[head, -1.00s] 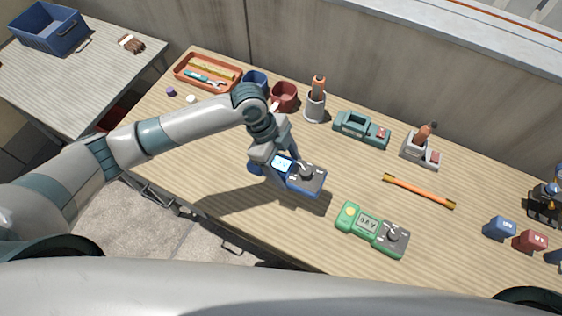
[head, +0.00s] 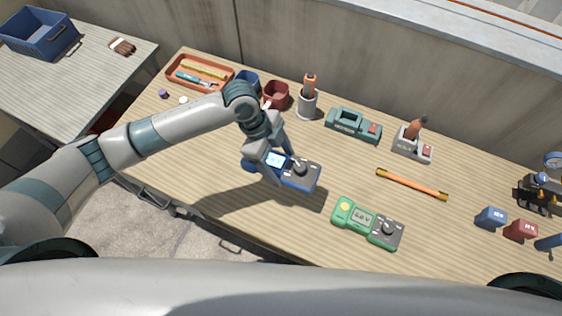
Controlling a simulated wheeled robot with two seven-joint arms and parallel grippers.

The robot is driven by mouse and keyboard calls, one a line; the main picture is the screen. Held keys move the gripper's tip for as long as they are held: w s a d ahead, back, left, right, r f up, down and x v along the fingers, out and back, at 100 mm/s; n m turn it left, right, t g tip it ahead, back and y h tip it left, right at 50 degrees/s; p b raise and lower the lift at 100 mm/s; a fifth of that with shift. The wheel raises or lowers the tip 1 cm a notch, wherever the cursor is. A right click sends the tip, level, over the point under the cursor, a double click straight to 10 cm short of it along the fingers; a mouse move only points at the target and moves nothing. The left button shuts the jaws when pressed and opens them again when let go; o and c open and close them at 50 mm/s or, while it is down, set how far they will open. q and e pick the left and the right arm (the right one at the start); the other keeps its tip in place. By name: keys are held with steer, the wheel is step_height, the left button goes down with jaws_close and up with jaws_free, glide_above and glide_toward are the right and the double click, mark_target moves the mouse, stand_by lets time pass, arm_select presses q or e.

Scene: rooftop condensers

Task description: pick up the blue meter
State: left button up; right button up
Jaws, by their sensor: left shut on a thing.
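The blue meter (head: 302,174) has a lit screen and a dark dial face. My left gripper (head: 276,165) is shut on its screen end and partly hides it. The meter appears held above the wooden bench, with a shadow on the wood below and to the left. A green meter (head: 366,223) lies on the bench to the lower right, apart from the blue one. My right gripper is not in view.
An orange tray (head: 199,72) with tools, blue and red cups (head: 276,95), a holder (head: 307,104) and a teal charger (head: 353,125) stand at the back. An orange rod (head: 411,184) lies right. Small blue (head: 490,217) and red blocks (head: 520,230) stand far right.

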arm_select(q)
steer(key=shift+r+p, duration=0.85)
steer(key=shift+r, duration=0.1)
